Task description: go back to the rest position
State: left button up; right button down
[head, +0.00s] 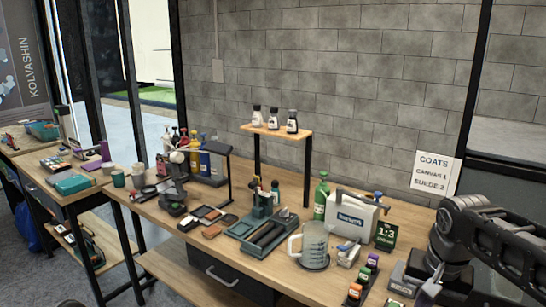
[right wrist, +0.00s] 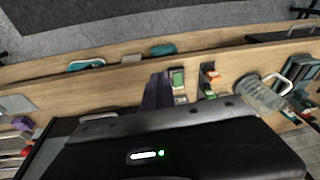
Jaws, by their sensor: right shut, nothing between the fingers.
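My right arm (head: 480,235) comes in from the right in the head view, bent over the right end of the workbench (head: 150,208). Its lower part points down near the bottom edge, and the fingertips cannot be made out there. In the right wrist view my right gripper (right wrist: 157,88) is shut, with its dark fingers together and nothing between them. Behind the fingers in that view lies the wooden bench top with small items on it. My left gripper and left arm are not in view.
Close to the right arm stand small bottles in a rack (head: 361,283), a green "1:3" card (head: 386,236), a clear measuring jug (head: 314,243) and a pale canister (head: 350,215). A brush tray (head: 262,235) and small raised shelf (head: 278,130) stand further left.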

jog(key=w+a+f+n+t+y, duration=0.2)
jog(key=w+a+f+n+t, duration=0.1)
jog(key=w+a+f, duration=0.35)
jog(key=a+f+n+y, duration=0.1)
jog(key=a+f, duration=0.3)
jog(key=f, duration=0.4)
jog(key=a+f+y, duration=0.1)
jog(key=a+f, duration=0.3)
jog(key=f, duration=0.3)
jog(key=s+a+f+g, duration=0.2)
jog(key=s+a+f, duration=0.3)
jog(key=s+f, duration=0.5)
jog(key=s+a+f+g, duration=0.3)
jog(key=s+a+f, duration=0.2)
jog(key=s+f, duration=0.6)
jog(key=s, duration=0.4)
jog(key=shift+s+y, duration=0.2)
jog(key=shift+y, duration=0.2)
jog(key=c, duration=2.1)
grip_release()
jog(key=shift+f, duration=0.1)
